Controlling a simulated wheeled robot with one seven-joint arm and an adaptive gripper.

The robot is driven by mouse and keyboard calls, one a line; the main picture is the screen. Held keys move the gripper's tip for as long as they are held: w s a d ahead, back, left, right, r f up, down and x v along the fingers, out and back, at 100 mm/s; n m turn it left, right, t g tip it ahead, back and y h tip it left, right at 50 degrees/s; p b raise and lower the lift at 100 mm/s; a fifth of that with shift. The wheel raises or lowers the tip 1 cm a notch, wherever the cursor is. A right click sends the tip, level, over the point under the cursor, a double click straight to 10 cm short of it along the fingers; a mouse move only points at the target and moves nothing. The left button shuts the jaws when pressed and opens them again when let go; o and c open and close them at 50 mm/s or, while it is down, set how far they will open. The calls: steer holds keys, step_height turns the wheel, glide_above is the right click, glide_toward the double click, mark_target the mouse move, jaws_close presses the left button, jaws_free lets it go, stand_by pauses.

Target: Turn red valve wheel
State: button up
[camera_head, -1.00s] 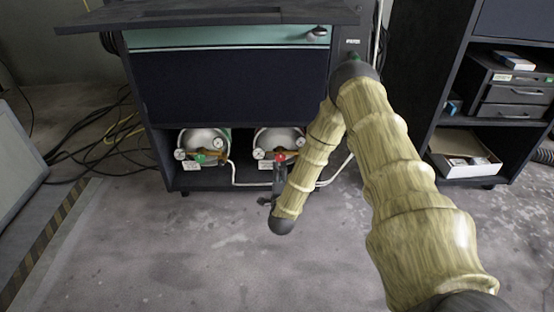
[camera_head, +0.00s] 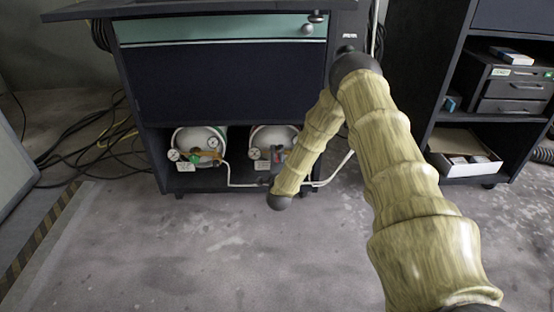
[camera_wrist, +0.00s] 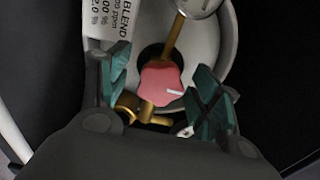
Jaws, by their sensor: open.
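The red valve wheel (camera_wrist: 160,84) shows in the wrist view, between the two teal-padded fingers of my gripper (camera_wrist: 160,92). The fingers stand apart on either side of it, with a visible gap on each side. The wheel sits on brass fittings (camera_wrist: 134,104) in front of a pale gas cylinder (camera_wrist: 204,45). There my arm and gripper hide most of the wheel.
A second cylinder (camera_head: 187,139) with gauges and a green valve wheel (camera_head: 213,143) stands to the left in the same cabinet (camera_head: 225,85). A white hose (camera_head: 242,184) runs along the cabinet's lower front. The floor in front is clear.

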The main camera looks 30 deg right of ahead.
steer(key=shift+c, duration=0.3)
steer(key=c, duration=1)
steer(key=shift+p, duration=0.3)
steer(key=n+p, duration=0.2)
steer(key=p, duration=0.1)
steer(key=shift+r+n, duration=0.25)
steer(key=shift+n, duration=0.15)
steer(key=n+p, duration=0.4)
steer(key=p, duration=0.1)
steer(key=n+p, duration=0.3)
steer(key=n, duration=0.1)
steer(key=shift+f+n, duration=0.15)
steer(key=shift+n, duration=0.25)
steer(key=shift+f+n+p, duration=0.15)
steer(key=shift+n+p, duration=1)
steer(key=shift+n, duration=0.55)
